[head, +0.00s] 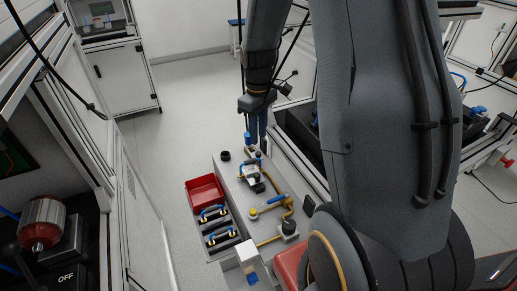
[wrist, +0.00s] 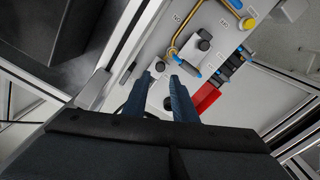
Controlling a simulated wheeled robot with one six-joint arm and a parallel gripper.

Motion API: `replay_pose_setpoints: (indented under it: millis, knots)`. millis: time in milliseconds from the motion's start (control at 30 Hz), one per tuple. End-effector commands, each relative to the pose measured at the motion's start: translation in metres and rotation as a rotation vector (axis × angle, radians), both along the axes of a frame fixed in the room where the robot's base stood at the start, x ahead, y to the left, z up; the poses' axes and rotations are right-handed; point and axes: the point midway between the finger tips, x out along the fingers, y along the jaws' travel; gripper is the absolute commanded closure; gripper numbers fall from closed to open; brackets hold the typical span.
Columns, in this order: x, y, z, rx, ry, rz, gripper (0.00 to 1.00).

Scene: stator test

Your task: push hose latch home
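My gripper (head: 256,143) points down at the far end of a grey bench panel (head: 228,173). In the wrist view its two blue fingers (wrist: 161,76) stand apart with nothing clearly held between them. A pale block with a dark cap (wrist: 157,68) shows by the fingertips; I cannot tell whether they touch. A grey block with a black knob (wrist: 203,40) and a yellow hose (wrist: 181,37) lies beyond the right fingertip, with a blue piece beside it. I cannot tell which part is the hose latch, or how it sits.
A red bin (head: 204,190) sits on the panel's left, above black trays with blue-handled parts (head: 216,236). A black round knob (head: 225,156) stands left of my gripper. Floor is clear left of the panel.

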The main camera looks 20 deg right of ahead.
Motion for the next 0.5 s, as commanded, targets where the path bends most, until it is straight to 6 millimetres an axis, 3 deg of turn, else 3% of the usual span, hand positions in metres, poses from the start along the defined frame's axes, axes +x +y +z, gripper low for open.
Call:
replay_pose_setpoints:
  millis: [300,500]
  knots:
    - [-0.002,0.000,-0.046,0.001,0.004,-0.002,0.75]
    - [-0.001,0.000,-0.064,0.000,0.001,-0.002,0.75]
